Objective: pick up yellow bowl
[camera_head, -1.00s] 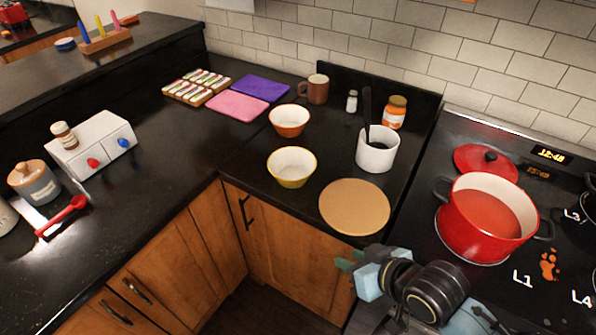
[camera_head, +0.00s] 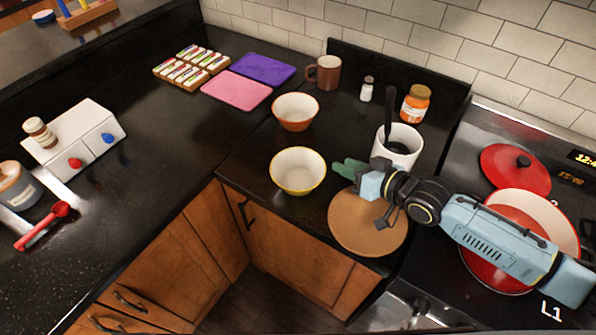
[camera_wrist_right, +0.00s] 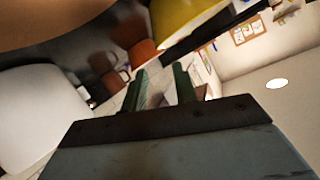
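The yellow bowl (camera_head: 298,171), pale inside, stands upright and empty on the black counter, in front of an orange bowl (camera_head: 295,111). My right gripper (camera_head: 349,168) is just right of the yellow bowl, above the far edge of the round tan board, with its green fingers pointing at the bowl but apart from it. In the right wrist view the two green fingers (camera_wrist_right: 160,86) stand apart with nothing between them. Part of the yellow bowl (camera_wrist_right: 185,18) shows at the top of that view. My left gripper is not in view.
The round tan board (camera_head: 362,235) lies under my right wrist. A white utensil holder (camera_head: 404,150) stands close behind the wrist. A jar (camera_head: 415,103), a salt shaker (camera_head: 367,89) and a brown mug (camera_head: 325,72) stand farther back. Counter left of the bowl is clear.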

